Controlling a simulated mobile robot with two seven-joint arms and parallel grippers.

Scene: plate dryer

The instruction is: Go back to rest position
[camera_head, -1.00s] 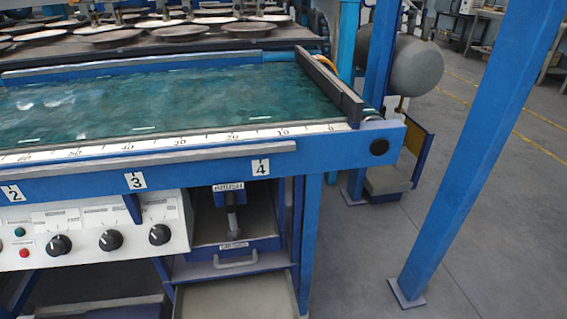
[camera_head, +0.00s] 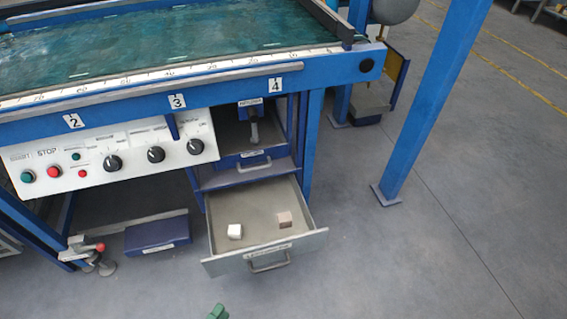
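A small green piece (camera_head: 218,312) at the bottom edge of the head view appears to be the tip of my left gripper; the rest is cut off, so its opening cannot be seen. It is in front of the open drawer (camera_head: 265,249), apart from it. The drawer holds a white cube (camera_head: 235,231) on the left and a brownish-pink cube (camera_head: 285,219) on the right. My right gripper is out of view.
The blue dryer machine (camera_head: 225,85) with its control panel (camera_head: 125,155) fills the upper left. A blue post (camera_head: 430,110) stands at the right. A dark blue box (camera_head: 157,236) lies under the machine. The grey floor at the lower right is clear.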

